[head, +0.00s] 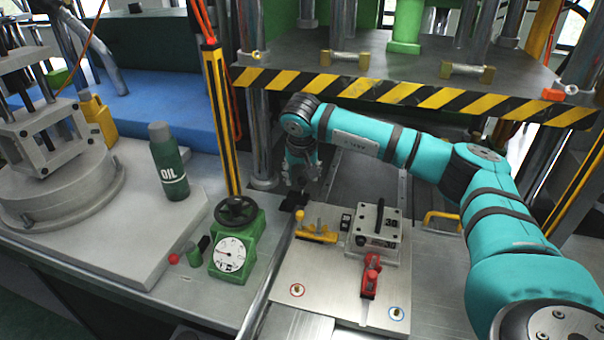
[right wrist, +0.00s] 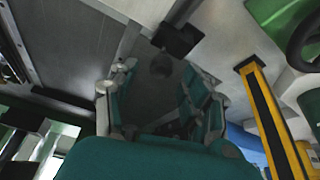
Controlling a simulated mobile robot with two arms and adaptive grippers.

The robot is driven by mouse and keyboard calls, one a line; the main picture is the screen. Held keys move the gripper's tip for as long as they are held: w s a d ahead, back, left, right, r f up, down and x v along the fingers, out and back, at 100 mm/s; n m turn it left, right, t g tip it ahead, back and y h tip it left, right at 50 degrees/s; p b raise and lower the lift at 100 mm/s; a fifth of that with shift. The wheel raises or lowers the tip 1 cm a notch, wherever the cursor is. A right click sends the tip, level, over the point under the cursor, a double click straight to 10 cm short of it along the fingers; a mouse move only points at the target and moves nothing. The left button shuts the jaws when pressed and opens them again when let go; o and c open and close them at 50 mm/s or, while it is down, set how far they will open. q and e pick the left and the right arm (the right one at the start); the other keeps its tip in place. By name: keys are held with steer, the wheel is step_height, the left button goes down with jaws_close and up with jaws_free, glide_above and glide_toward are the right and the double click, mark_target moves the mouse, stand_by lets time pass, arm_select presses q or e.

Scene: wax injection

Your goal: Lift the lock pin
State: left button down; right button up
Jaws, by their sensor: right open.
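My right gripper (head: 302,183) points down beside the back left corner of the mould plate, under the teal arm. In the right wrist view its two fingers (right wrist: 160,95) stand apart with nothing seen held between them. A small black square piece (head: 293,201) lies close by the fingertips; in the right wrist view a black square piece (right wrist: 178,39) with a short round grey part below it shows ahead of the fingers. It may be the lock pin, but I cannot tell for sure. My left gripper is not in view.
The metal plate (head: 320,285) holds a block with a black handle (head: 379,218), a yellow clamp (head: 316,231) and a red clamp (head: 370,277). A striped press platen (head: 420,88) is above. A green gauge (head: 237,245), oil bottle (head: 168,162) and yellow-black post (head: 218,120) stand left.

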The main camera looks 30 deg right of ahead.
steer(key=v, duration=1.2)
